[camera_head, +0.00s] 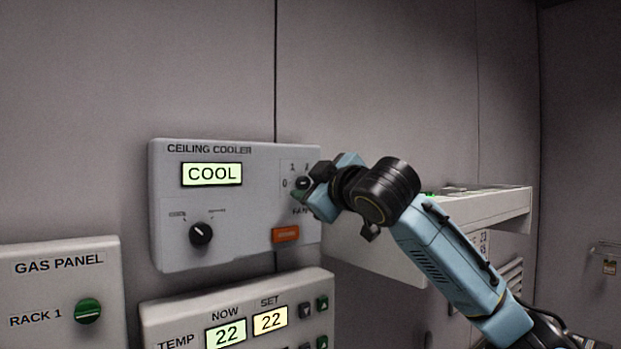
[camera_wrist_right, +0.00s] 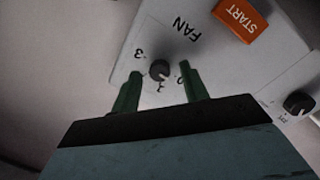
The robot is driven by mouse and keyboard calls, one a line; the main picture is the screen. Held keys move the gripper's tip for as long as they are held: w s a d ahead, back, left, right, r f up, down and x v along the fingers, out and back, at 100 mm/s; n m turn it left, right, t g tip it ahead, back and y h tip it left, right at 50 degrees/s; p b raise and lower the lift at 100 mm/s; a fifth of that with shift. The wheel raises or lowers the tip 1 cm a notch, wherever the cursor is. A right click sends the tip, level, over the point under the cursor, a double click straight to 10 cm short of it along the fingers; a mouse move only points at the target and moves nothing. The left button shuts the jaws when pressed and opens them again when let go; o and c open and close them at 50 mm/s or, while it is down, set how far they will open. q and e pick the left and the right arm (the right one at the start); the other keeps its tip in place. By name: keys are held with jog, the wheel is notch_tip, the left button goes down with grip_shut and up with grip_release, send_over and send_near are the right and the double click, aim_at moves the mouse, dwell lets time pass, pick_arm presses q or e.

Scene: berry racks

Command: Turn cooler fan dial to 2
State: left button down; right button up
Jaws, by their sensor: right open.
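The ceiling cooler panel (camera_head: 255,212) is a pale grey wall box with a lit COOL display. Its small dark fan dial (camera_wrist_right: 159,69) shows in the right wrist view, with printed numbers around it and the word FAN beside it. My right gripper (camera_wrist_right: 159,79) is open, with one green finger on each side of the dial. I cannot tell whether the fingers touch it. In the head view my right gripper (camera_head: 304,188) covers much of the dial and the numbers to its right. The dial's exact setting is unclear. My left gripper is not in view.
An orange START button (camera_wrist_right: 240,17) and a black knob (camera_wrist_right: 299,102) are on the same panel. Below are a temperature panel (camera_head: 170,312) reading 22 and 22 and a gas panel (camera_head: 60,290) with a green knob. A white shelf (camera_head: 505,205) stands behind my right arm.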

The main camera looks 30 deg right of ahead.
jog(key=shift+w, duration=0.2)
jog(key=shift+c, duration=0.2)
grip_shut()
